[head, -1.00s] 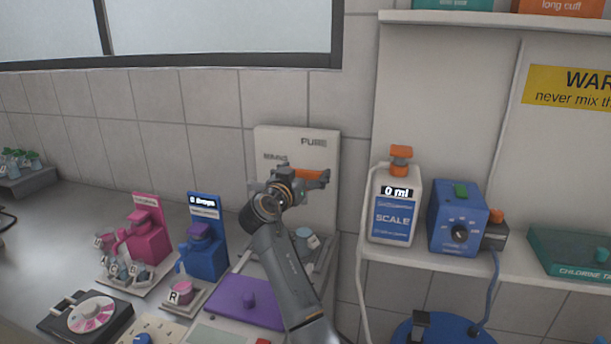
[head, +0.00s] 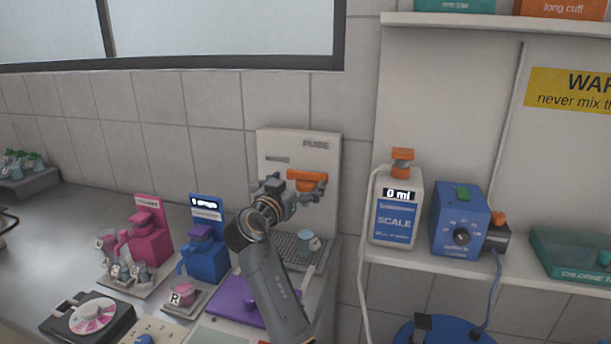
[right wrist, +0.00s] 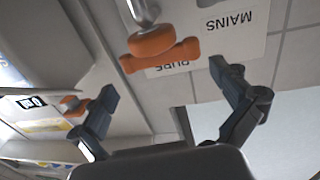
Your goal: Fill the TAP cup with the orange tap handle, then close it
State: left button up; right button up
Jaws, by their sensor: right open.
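The orange tap handle (head: 307,181) sits on the white wall panel lettered PURE and MAINS. In the right wrist view the handle (right wrist: 160,50) lies just beyond my spread fingers, on a metal spout, near the PURE label. My right gripper (head: 298,194) is open and empty in front of the panel, just below and beside the handle; its fingers (right wrist: 163,80) show apart. A small cup with a grey-blue top (head: 308,240) stands on the drain grid below the panel; I cannot read any letter on it. My left gripper is not in view.
Pink (head: 148,240) and blue (head: 205,255) dispensers stand left on the counter, with several small cups. A purple plate (head: 232,300) lies in front of the grid, partly behind my arm. The SCALE bottle (head: 397,220) and a blue dial box (head: 459,222) stand on the right shelf.

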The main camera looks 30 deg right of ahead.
jog(key=v, duration=0.7)
dwell(0.4)
